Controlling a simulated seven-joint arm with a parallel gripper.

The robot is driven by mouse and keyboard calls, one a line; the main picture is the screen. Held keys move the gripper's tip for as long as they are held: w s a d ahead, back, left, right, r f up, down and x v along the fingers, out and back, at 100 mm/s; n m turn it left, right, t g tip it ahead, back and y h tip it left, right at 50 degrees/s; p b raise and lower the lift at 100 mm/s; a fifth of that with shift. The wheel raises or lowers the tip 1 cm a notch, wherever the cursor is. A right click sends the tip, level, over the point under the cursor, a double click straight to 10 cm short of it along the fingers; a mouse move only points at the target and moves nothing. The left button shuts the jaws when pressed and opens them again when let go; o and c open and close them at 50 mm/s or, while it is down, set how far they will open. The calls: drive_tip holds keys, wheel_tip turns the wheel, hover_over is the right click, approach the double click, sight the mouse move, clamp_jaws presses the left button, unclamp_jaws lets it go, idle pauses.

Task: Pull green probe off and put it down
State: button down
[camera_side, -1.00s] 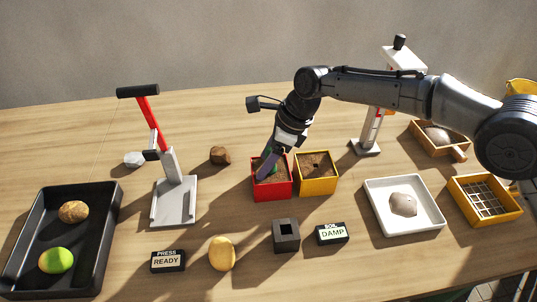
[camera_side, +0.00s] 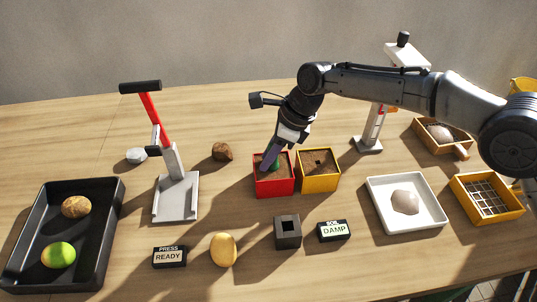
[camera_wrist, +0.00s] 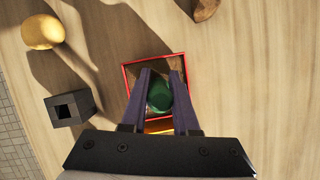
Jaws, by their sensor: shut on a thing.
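The green probe (camera_wrist: 159,96) stands in the soil of the red box (camera_wrist: 128,75). In the side view the probe (camera_side: 275,165) is mostly hidden behind my gripper, and the red box (camera_side: 274,187) stands at the middle of the table. My gripper (camera_wrist: 161,84) is shut on the green probe, with one purple finger on each side of it. In the side view my gripper (camera_side: 267,164) reaches down into the red box.
A yellow box (camera_side: 320,185) of soil touches the red box's right side. A black square holder (camera_side: 288,233) with a hole stands in front, beside a sign reading DAMP (camera_side: 334,231). A yellow potato (camera_side: 223,250) lies to its left. A lever press (camera_side: 175,200) stands further left.

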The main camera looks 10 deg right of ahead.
sight(269, 144)
drive_tip(key=shift+r, duration=0.2)
drive_tip(key=shift+r, duration=3.05)
drive_tip(key=shift+r, duration=0.1)
drive_tip(key=shift+r, duration=1.45)
drive_tip(key=shift+r, duration=1.5)
wheel_tip(269, 144, up, 3)
drive_tip(key=shift+f, duration=0.1)
